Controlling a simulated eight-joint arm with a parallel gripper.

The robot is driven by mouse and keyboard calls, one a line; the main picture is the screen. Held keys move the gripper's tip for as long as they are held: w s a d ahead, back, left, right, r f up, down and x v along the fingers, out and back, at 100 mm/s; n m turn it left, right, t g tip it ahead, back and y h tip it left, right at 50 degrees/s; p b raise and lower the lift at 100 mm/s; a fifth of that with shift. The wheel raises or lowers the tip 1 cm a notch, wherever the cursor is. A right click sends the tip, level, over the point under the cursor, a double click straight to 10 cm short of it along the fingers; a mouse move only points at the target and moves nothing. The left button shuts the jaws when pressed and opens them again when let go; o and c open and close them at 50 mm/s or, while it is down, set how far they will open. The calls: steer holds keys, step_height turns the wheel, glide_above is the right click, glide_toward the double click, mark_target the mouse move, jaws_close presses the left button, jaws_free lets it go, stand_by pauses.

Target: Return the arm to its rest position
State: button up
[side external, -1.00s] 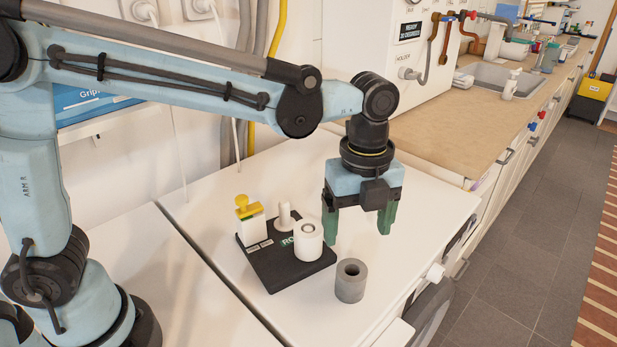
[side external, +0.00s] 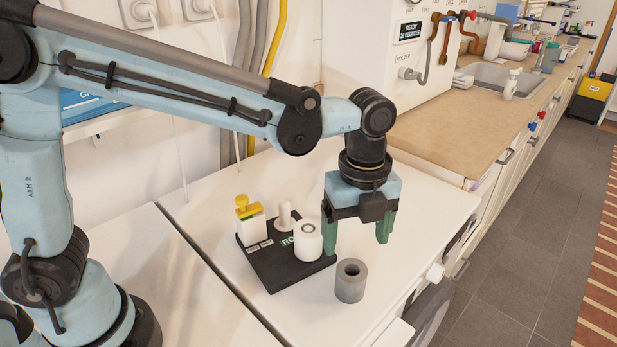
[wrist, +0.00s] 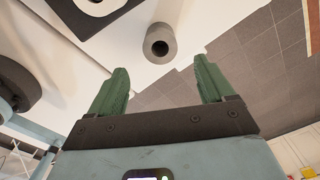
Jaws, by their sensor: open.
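My gripper (side external: 357,235) hangs from my arm over the white worktop, with its two green fingers spread apart and nothing between them. In the wrist view the gripper (wrist: 156,88) also shows its fingers wide apart. A grey hollow cylinder (side external: 351,288) stands upright on the white worktop in front of the gripper, apart from it. It also shows in the wrist view (wrist: 152,54), beyond the fingertips near the top middle.
A black base (side external: 277,271) left of the gripper carries a white cylinder (side external: 308,248), a white peg (side external: 285,215) and a white block with a yellow top (side external: 245,208). The white worktop (side external: 215,246) is clear at its left. A sink (side external: 491,79) lies farther back.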

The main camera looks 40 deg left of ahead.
mark_target(352, 268)
step_height(352, 268, down, 9)
steer(key=shift+r, duration=0.25)
steer(key=shift+r, duration=0.1)
stand_by(0.4)
